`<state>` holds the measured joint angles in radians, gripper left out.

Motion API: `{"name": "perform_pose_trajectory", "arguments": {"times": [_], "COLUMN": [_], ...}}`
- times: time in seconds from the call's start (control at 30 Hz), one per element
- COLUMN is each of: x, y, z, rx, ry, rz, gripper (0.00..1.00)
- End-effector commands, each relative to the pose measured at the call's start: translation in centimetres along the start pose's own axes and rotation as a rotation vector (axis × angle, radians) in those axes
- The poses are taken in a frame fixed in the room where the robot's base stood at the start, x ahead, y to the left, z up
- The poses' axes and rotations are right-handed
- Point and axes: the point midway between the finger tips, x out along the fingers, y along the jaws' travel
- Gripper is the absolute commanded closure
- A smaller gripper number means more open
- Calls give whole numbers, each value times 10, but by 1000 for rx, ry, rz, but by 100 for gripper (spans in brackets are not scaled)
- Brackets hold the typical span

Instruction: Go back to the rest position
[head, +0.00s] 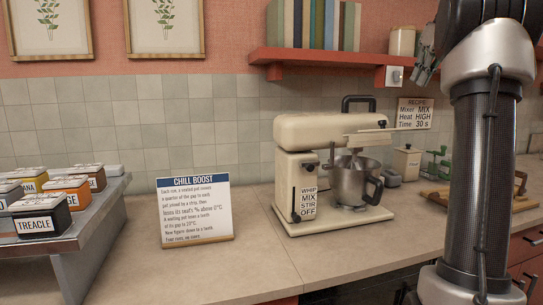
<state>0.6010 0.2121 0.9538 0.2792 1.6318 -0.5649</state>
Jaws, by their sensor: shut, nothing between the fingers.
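My arm rises along the right side of the head view, with a dark tube-like link and silver joints. Several labelled canisters stand on a grey metal shelf (92,236) at the left. The black-lidded one in front reads TREACLE (40,217). An orange canister (70,190) stands behind it.
A cream stand mixer (310,135) with a metal bowl (355,180) stands mid-counter. A CHILL BOOST sign (194,209) stands left of it. A red wall shelf (310,57) holds books. A cream canister (406,163) stands right of the mixer. The front counter (210,275) is clear.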

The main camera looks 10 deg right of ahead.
Motion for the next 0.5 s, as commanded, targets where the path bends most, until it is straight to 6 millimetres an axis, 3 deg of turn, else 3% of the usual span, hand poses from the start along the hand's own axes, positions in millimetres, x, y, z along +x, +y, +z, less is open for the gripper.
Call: {"name": "perform_pose_trajectory", "arguments": {"times": [0.13,0.23,0.37,0.5], "x": [2,34,72,102], "y": [8,20,18,-20], "z": [-8,2,35,81], "rx": [81,181,303,373], "ry": [36,11,-34,-75], "rz": [30,43,65,90], "gripper": [100,100,100,100]}}
